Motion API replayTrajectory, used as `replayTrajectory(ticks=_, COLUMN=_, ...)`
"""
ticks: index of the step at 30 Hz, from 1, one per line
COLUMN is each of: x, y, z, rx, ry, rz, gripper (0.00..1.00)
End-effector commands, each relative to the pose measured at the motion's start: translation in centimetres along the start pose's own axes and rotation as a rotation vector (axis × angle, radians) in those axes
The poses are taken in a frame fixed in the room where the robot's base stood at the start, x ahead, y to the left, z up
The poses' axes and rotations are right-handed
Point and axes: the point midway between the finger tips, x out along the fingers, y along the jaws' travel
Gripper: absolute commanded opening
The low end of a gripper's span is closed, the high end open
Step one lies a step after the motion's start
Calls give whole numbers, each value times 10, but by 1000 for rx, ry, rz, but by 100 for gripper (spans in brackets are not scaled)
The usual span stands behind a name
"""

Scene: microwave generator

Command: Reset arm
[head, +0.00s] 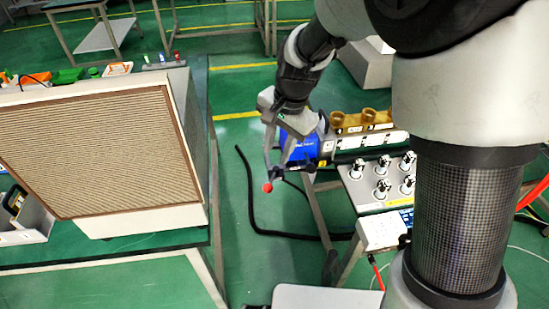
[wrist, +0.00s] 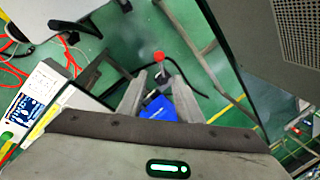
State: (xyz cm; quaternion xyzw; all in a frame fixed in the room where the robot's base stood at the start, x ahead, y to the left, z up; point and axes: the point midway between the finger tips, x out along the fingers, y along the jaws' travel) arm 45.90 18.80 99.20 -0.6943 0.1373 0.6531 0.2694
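My gripper (head: 287,175) hangs from my arm near the middle of the head view, in front of a blue motor-like unit (head: 300,148). Its two fingers are apart, and they show apart in the wrist view (wrist: 160,80) too. A red ball knob (head: 267,187) shows by one fingertip; in the wrist view the red ball (wrist: 159,56) sits on a dark stem beyond the fingertips. Blue surface (wrist: 158,108) shows between the fingers. I see nothing clearly held, and cannot tell whether a finger touches the knob.
A large box with a mesh front (head: 100,150) stands on the left table. A panel with several black-and-metal knobs (head: 382,185) and a white box (head: 381,232) are at right. Green floor (head: 238,215) lies open between the tables, with a black cable on it.

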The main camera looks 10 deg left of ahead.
Motion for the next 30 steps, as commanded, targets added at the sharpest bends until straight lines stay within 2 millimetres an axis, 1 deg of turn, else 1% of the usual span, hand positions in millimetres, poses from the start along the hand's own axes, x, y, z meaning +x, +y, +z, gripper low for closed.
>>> replayTrajectory(ticks=1, x=-5, y=0, z=0, rx=1, ry=0, rz=0, gripper=32)
replayTrajectory(ticks=4, x=-10, y=0, z=0, rx=2, ry=0, rz=0, gripper=32)
replayTrajectory(ticks=18, x=-11, y=0, z=0, rx=1, ry=-1, rz=1, gripper=32)
replayTrajectory(ticks=20, x=-14, y=1, z=0, rx=-2, ry=1, rz=-2, gripper=32)
replayTrajectory(ticks=22, x=-28, y=4, z=-1, rx=-15, ry=7, rz=-10, gripper=32)
replayTrajectory(ticks=23, x=-39, y=7, z=-2, rx=-26, ry=13, rz=-17, gripper=32)
replayTrajectory(ticks=26, x=-89, y=25, z=-5, rx=-86, ry=45, rz=-45, gripper=32)
replayTrajectory(ticks=27, x=-114, y=36, z=-5, rx=-122, ry=65, rz=-57, gripper=32)
replayTrajectory(ticks=29, x=-152, y=55, z=-3, rx=-181, ry=100, rz=-72, gripper=32)
replayTrajectory(ticks=30, x=-175, y=69, z=0, rx=-224, ry=126, rz=-77, gripper=32)
